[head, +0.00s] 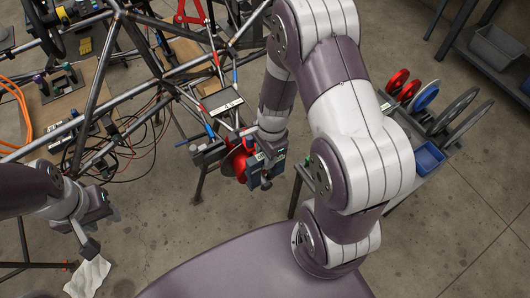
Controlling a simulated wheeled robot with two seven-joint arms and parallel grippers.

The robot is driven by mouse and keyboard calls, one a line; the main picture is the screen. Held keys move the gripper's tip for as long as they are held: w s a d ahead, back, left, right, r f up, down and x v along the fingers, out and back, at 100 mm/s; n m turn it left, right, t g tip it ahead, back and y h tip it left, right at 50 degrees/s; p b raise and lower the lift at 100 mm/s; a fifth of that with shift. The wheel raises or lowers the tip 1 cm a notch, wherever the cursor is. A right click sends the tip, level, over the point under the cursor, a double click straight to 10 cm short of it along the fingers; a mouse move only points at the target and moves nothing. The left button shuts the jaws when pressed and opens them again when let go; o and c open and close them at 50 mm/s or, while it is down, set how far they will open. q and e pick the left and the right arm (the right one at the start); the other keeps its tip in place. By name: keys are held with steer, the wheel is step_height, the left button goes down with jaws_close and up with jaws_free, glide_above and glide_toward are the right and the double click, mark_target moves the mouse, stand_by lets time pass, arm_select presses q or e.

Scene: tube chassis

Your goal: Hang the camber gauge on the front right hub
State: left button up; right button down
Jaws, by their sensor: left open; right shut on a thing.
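The tube chassis (105,62) of grey bars fills the upper left of the head view. At its near right corner is the hub with a red disc (234,160). My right gripper (263,180) is right beside the red disc, shut on a small dark block that I take to be the camber gauge (253,170). The arm and fingers hide much of the gauge, and I cannot tell whether it touches the hub.
A rack at right holds red discs (398,81), a blue disc (425,95), dark rings and a blue bin (429,157). A grey bin (494,47) sits on a shelf at upper right. Black cables (125,142) hang in the chassis.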

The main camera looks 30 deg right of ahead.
steer(key=shift+w+f+b, duration=0.1)
steer(key=shift+f+b, duration=0.3)
steer(key=shift+f, duration=0.35)
arm_select(q)
steer(key=shift+f, duration=0.8)
arm_select(e)
steer(key=shift+r, duration=0.1)
arm_select(q)
steer(key=shift+r+p, duration=0.25)
steer(key=shift+p, duration=0.05)
arm_select(e)
steer(key=shift+a, duration=0.15)
arm_select(q)
steer(key=shift+r+p, duration=0.35)
steer(key=shift+r, duration=0.05)
steer(key=shift+f, duration=0.1)
step_height(320, 180, down, 4)
steer(key=b, duration=0.3)
steer(key=shift+r+b, duration=0.25)
steer(key=shift+b, duration=0.1)
arm_select(e)
step_height(320, 180, down, 5)
steer(key=shift+r, duration=0.15)
arm_select(q)
steer(key=shift+r+p, duration=0.45)
steer(key=shift+p, duration=0.05)
